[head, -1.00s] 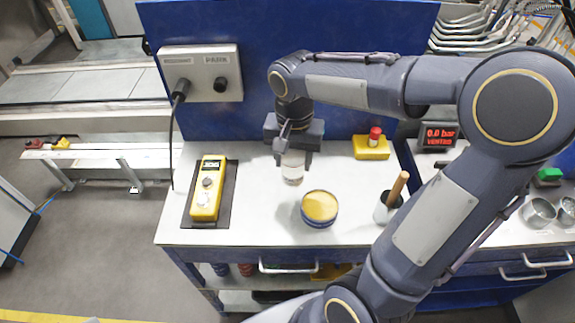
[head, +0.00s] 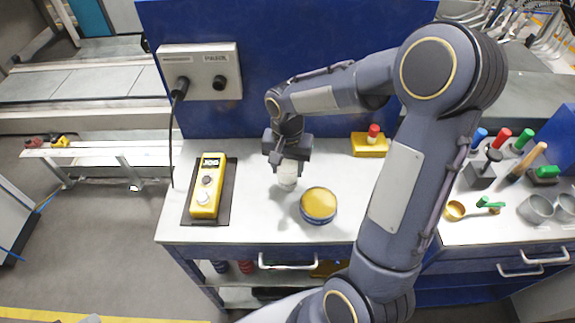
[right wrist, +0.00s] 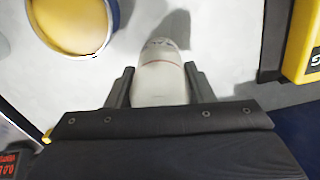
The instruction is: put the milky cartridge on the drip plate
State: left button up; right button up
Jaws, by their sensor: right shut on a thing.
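The milky cartridge, a whitish cylinder with a thin reddish ring, is between the fingers of my right gripper (right wrist: 158,88) in the right wrist view (right wrist: 160,72). In the head view the cartridge (head: 287,180) hangs below my right gripper (head: 287,165), left of and behind the round yellow-topped tin. The gripper is shut on it. I cannot tell whether its lower end touches the bench. I cannot make out a thing that is clearly the drip plate. My left gripper is not in view.
The yellow-topped tin (head: 318,205) stands close to the cartridge. A yellow handheld device (head: 208,185) lies on a dark mat at the left. A yellow block with a red cap (head: 370,146) is at the back. Metal cups (head: 536,207) and coloured-topped items stand at the right.

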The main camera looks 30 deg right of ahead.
jog(key=o, duration=1.1)
jog(key=shift+f, duration=0.1)
jog(key=shift+c, duration=0.2)
